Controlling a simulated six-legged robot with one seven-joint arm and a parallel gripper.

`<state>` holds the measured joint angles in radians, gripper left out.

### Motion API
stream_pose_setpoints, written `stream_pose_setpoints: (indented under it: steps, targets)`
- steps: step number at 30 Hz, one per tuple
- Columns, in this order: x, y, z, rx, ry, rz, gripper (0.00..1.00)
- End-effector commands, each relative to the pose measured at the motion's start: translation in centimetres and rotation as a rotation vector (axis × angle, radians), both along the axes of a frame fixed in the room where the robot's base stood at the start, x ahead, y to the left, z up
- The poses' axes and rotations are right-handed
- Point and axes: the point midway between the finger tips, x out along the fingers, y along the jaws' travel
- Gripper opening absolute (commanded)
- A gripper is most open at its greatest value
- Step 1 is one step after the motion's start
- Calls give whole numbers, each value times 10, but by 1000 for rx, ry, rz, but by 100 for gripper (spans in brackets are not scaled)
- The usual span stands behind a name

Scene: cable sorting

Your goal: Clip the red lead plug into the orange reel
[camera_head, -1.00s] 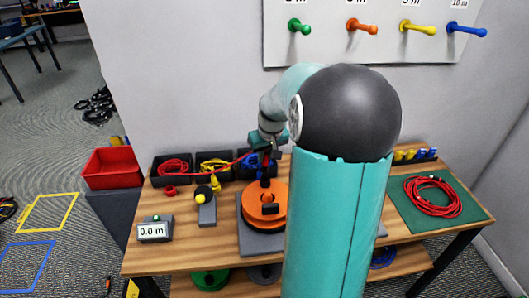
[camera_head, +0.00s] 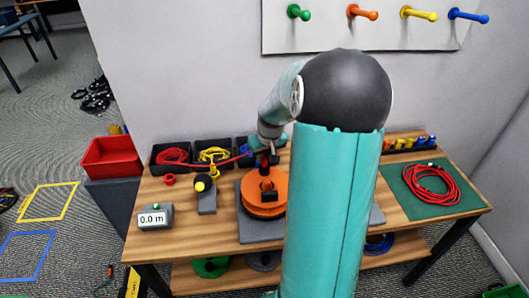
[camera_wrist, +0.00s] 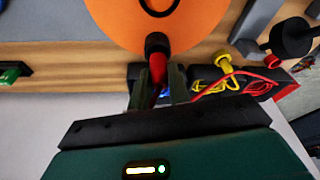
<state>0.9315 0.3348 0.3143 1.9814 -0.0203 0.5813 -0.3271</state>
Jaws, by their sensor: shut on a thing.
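The orange reel (camera_head: 279,184) lies flat on a grey base on the bench, left of my upper arm, which hides its right side. It fills the top of the wrist view (camera_wrist: 190,22). My gripper (camera_wrist: 158,90) is shut on the red lead plug (camera_wrist: 158,68), just above the reel's back edge. A round black piece (camera_wrist: 157,42) lies at the plug's end, over the reel's rim. I cannot tell whether it is the plug's tip or the reel's clip, or whether the plug is seated. The red lead (camera_head: 222,163) runs left from the gripper.
Black bins with red (camera_head: 172,156), yellow (camera_head: 213,155) and blue cables line the back. A grey stand with a yellow-tipped black knob (camera_head: 202,185) and a 0.0 m display (camera_head: 153,218) stand left. A coiled red cable lies on a green mat (camera_head: 456,211) at right.

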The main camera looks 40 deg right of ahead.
Motion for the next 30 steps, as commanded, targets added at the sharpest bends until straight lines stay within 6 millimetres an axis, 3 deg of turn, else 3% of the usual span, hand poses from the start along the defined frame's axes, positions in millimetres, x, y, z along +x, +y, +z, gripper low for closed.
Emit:
stream_pose_setpoints:
  steps: [30]
  targets:
    - [0, 0, -8, 0, 0, -1, 0]
